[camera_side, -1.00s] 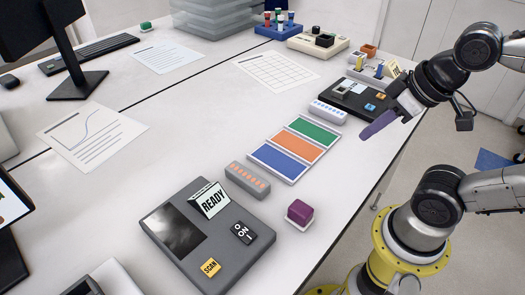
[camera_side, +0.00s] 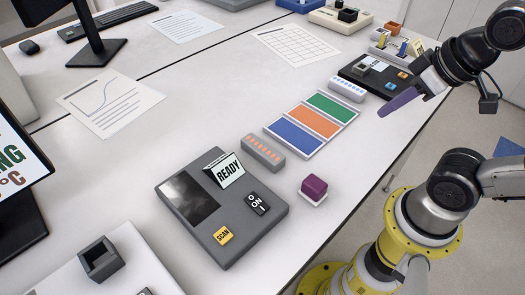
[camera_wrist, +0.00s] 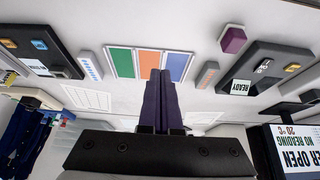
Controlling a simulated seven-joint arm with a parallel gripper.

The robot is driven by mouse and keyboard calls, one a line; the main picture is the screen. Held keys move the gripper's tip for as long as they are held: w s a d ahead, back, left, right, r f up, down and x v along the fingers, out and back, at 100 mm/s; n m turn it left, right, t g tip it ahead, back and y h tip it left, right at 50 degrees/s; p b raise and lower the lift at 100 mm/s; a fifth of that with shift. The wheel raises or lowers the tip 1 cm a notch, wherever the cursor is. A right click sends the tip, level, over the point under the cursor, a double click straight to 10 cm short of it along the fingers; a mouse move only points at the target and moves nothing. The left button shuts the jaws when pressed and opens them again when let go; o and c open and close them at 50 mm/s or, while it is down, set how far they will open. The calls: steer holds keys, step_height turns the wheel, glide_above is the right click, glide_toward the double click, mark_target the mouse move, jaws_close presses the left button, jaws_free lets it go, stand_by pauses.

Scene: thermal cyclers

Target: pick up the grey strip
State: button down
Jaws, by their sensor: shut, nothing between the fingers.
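The grey strip (camera_side: 262,152) is a small block with a row of orange dots on top. It lies flat on the white table between the three-colour panel and a large grey device. It also shows in the wrist view (camera_wrist: 206,75), right of the fingers. My gripper (camera_side: 382,113) has purple fingers, shut and empty, above the table's right side. It is well away from the grey strip, beyond the coloured panel. In the wrist view the closed fingers (camera_wrist: 160,74) overlap the coloured panel.
The green, orange and blue panel (camera_side: 313,121) lies beside the strip. A white strip with blue dots (camera_side: 347,88) lies past it. The grey device (camera_side: 219,208) with a READY sign (camera_side: 229,170) stands nearby, with a purple-topped block (camera_side: 314,189) to its right.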

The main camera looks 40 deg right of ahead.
steer(key=c, duration=1.6)
jaws_free()
steer(key=shift+c, duration=1.6)
jaws_free()
steer(key=w+a+r+m+g, duration=0.2)
steer(key=w+a+r, duration=0.1)
steer(key=w+r, duration=0.35)
steer(key=n+g, duration=0.2)
steer(key=g, duration=0.2)
glide_above(262, 148)
steer(key=f, duration=1.4)
steer(key=shift+s+f, duration=0.25)
steer(key=shift+f, duration=0.15)
steer(key=shift+w+f, duration=0.2)
steer(key=shift+f, duration=2.55)
